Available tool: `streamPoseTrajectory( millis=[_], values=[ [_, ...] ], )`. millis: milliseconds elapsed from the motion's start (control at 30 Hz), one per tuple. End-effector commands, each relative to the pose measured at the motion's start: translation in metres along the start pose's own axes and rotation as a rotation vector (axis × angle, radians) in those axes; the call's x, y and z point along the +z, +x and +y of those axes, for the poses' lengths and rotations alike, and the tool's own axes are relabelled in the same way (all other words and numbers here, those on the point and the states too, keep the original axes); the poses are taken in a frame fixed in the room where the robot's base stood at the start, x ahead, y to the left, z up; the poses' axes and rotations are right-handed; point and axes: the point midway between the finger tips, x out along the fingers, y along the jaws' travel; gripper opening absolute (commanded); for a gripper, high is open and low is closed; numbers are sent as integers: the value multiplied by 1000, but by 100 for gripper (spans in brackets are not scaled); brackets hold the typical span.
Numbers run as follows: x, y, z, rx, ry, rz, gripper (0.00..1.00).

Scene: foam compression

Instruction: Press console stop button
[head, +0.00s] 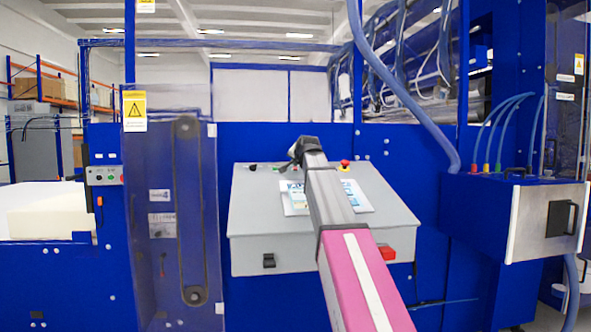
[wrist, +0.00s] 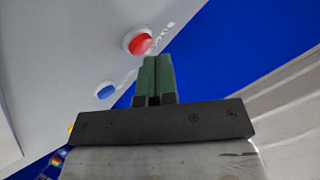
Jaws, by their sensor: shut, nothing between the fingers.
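The grey console (head: 265,215) stands in the middle of the head view, with small buttons along the back of its sloped top. In the wrist view a round red button (wrist: 139,43) in a pale ring sits on the grey panel (wrist: 60,60). My gripper (wrist: 156,60) is shut and empty, its green fingers side by side. The fingertips appear just below and right of the red button; I cannot tell whether they touch the panel. A blue button (wrist: 105,90) lies lower left. In the head view my arm crosses the console and hides the fingers.
A red mushroom button (head: 345,164) on a yellow base shows right of my arm on the console. Printed sheets (head: 358,196) lie on its top. A blue machine wall (head: 400,165) rises behind. A silver-fronted box (head: 540,222) with hoses stands at right.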

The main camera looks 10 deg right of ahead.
Motion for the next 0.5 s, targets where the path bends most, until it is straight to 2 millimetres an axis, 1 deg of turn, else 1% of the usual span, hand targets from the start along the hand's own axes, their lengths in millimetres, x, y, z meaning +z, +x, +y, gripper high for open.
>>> streamPoseTrajectory(
  millis=[167,500],
  values=[
    [-5,-6,-4,0,0,0,0],
    [-19,-26,-19,0,0,1,0]
  ],
)
